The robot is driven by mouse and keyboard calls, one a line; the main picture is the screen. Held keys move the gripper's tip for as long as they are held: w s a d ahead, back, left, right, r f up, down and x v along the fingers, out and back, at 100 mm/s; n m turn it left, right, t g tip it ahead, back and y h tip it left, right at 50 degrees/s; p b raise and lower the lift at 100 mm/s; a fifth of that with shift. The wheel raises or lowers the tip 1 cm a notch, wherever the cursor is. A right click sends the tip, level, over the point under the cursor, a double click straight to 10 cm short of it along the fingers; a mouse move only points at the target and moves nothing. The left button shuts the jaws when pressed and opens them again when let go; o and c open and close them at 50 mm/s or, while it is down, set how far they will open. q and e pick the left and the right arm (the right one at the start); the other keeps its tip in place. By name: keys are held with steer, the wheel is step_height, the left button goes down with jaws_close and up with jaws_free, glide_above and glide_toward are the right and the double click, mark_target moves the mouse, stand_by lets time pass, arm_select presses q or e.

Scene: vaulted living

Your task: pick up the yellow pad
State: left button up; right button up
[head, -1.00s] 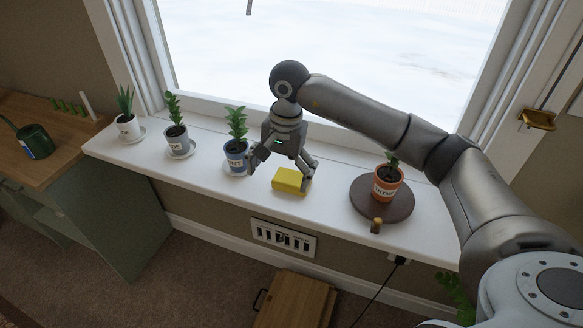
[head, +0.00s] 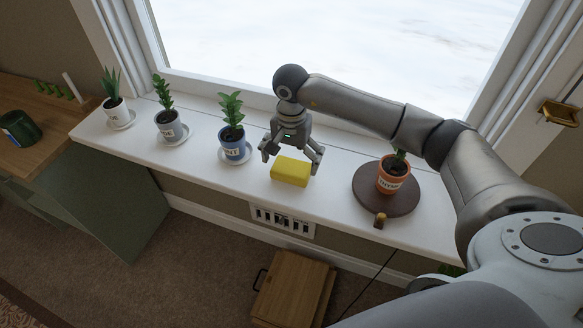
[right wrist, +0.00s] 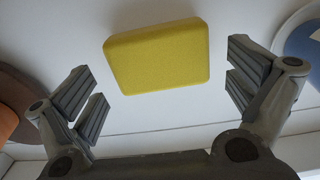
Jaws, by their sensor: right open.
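The yellow pad (head: 290,171) is a small rounded block lying on the white window sill (head: 325,203). In the right wrist view the pad (right wrist: 158,56) lies ahead of the jaws, roughly centred between them and not touched. My right gripper (head: 291,160) is open and empty, its fingers spread behind and above the pad, apart from it. The open fingers also show in the right wrist view (right wrist: 165,88). My left gripper is not in view.
A blue pot (head: 235,145) on a saucer stands left of the pad. An orange pot (head: 392,178) stands on a dark round board (head: 368,200) to the right. A grey pot (head: 170,126) and a white pot (head: 116,112) stand farther left. The window is behind.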

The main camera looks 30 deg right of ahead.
mark_target(292, 167)
step_height(292, 167, down, 2)
steer(key=shift+s+f, duration=0.1)
steer(key=shift+f, duration=0.4)
steer(key=shift+c, duration=0.4)
steer(key=c, duration=0.5)
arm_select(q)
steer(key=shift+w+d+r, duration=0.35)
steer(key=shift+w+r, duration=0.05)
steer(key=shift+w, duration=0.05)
arm_select(e)
steer(key=shift+c, duration=0.2)
steer(key=shift+r, duration=0.2)
